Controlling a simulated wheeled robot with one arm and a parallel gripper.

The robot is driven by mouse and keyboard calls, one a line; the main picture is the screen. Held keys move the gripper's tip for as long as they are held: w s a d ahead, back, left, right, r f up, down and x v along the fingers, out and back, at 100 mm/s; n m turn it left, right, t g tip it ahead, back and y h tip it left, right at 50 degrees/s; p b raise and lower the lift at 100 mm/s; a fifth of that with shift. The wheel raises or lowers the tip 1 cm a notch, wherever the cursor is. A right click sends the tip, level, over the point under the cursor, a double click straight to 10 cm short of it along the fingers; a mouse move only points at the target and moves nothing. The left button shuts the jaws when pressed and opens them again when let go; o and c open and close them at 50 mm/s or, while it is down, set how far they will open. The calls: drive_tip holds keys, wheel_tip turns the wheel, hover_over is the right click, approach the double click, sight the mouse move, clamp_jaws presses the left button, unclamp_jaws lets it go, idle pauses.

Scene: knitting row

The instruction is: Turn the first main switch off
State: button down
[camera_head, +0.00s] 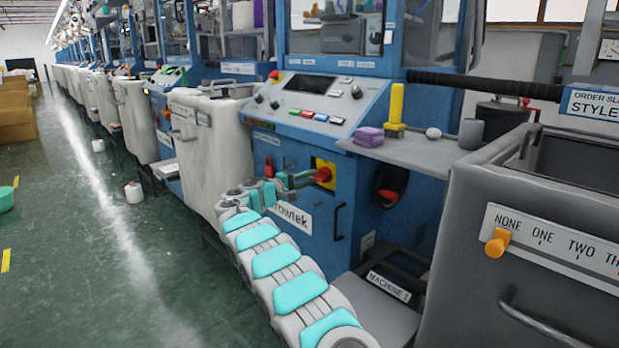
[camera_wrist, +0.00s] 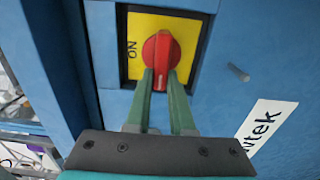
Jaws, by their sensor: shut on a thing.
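The main switch is a red rotary knob (camera_head: 323,174) on a yellow plate (camera_head: 326,186), set in the front of the nearest blue machine. In the wrist view the red knob (camera_wrist: 161,48) has its grip running up and down that picture, and the yellow plate (camera_wrist: 191,30) shows the word ON to its left. My gripper (camera_head: 312,178) reaches the knob from the left. In the wrist view its two green fingers (camera_wrist: 165,80) are shut on the lower part of the knob's grip. Any OFF marking is hidden or out of view.
A control panel (camera_head: 313,101) with buttons sits above the switch. A second red and black switch (camera_head: 389,193) is on the machine's side. A grey shelf (camera_head: 420,151) and a grey bin (camera_head: 465,220) stand at the right. The floor (camera_head: 100,265) at the left is mostly clear.

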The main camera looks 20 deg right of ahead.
drive_tip(key=shift+f, duration=0.1)
drive_tip(key=c, duration=0.8)
unclamp_jaws()
drive_tip(key=shift+b+v, duration=0.65)
drive_tip(key=shift+v, duration=3.3)
